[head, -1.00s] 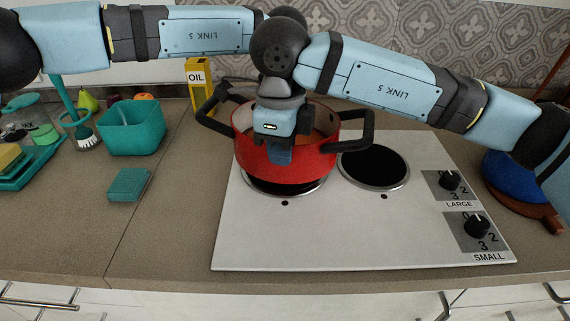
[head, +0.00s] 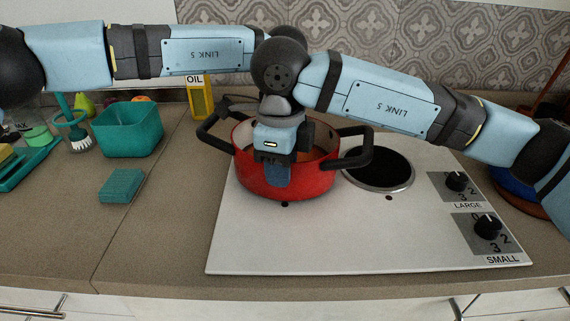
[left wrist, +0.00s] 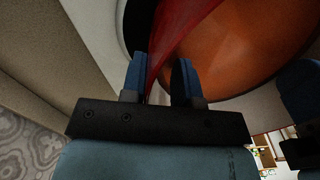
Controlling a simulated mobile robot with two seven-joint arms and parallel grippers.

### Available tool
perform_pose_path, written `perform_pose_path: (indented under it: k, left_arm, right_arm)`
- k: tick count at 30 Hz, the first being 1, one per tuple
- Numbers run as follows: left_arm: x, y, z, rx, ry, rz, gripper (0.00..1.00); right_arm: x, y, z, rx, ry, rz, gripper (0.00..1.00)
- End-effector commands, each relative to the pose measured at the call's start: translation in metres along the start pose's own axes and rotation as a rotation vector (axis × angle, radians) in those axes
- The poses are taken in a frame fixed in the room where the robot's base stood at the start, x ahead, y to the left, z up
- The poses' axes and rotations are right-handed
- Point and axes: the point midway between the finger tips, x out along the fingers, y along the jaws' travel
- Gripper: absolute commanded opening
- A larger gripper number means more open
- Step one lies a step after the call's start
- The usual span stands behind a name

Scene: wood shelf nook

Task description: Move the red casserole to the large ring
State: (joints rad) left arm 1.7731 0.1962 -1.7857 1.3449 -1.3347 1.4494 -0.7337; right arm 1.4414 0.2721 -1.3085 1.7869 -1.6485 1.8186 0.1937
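The red casserole (head: 312,184), with two black handles, sits upright over the left ring of the white hob, which it hides. I cannot tell whether it rests on it. My right gripper (head: 276,172) is at its near rim, one blue finger outside the wall; it appears shut on the wall, though the inner finger is hidden. My left gripper is mostly hidden in the head view.
The bare right ring (head: 380,168) is beside the casserole. Two knobs, marked LARGE (head: 456,181) and SMALL (head: 488,227), are at the hob's right. A yellow oil tin (head: 199,98) stands behind. A teal bin (head: 128,128) and sponge (head: 122,185) stand left. The hob's front is clear.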

Motion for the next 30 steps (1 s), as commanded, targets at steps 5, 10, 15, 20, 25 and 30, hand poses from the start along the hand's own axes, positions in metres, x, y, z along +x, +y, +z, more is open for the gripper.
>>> perform_pose_path:
  k: [5,10,15,20,25,30]
  left_arm:
    - [-0.004,0.0,-0.001,-0.001,0.0,0.001,0.28]
    - [-0.03,0.001,0.0,-0.001,0.0,0.003,0.28]
    - [-0.067,0.001,0.0,-0.002,0.0,0.003,0.28]
    - [-0.097,0.0,0.0,-0.001,-0.001,0.002,0.28]
    - [-0.116,0.0,0.0,0.0,0.0,0.002,0.28]
    - [-0.121,0.0,0.0,0.0,0.0,0.0,0.28]
  right_arm:
    - [0.0,0.0,0.0,-0.001,0.0,0.0,0.28]
    - [0.0,0.0,0.0,-0.001,0.0,0.0,0.28]
    - [0.0,0.001,0.0,-0.001,0.0,0.0,0.28]
    - [0.0,0.001,0.0,-0.001,0.0,0.0,0.28]
    - [0.0,0.001,0.0,-0.001,0.0,0.0,0.28]
    - [-0.01,0.0,0.0,-0.001,-0.001,-0.002,0.28]
